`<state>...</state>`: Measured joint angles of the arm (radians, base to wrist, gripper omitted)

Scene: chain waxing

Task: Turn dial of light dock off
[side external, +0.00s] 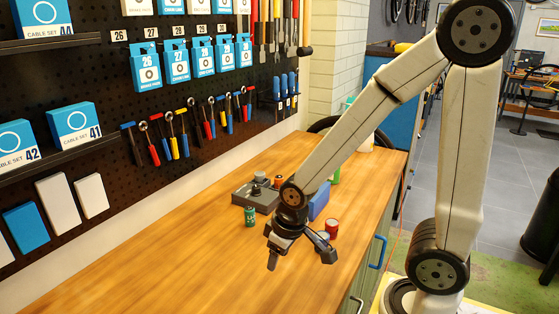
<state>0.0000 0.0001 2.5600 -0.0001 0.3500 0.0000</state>
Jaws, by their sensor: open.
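A dark grey box (254,199) stands on the wooden workbench behind my gripper. It has small round parts on top and may be the light dock. I cannot make out which part is its dial or how it is set. My gripper (300,259) hangs over the bench in front of the box, pointing down with its fingers spread wide. It is open and I see nothing between its fingers. My wrist stands in front of the box's right side and hides part of that area.
A small green can (250,216) stands left of my gripper. Red cans (332,228) and a blue block (320,201) stand close to its right. An orange can (278,181) is behind. The workbench's (170,262) left front is clear. A tool wall (95,75) runs along the back.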

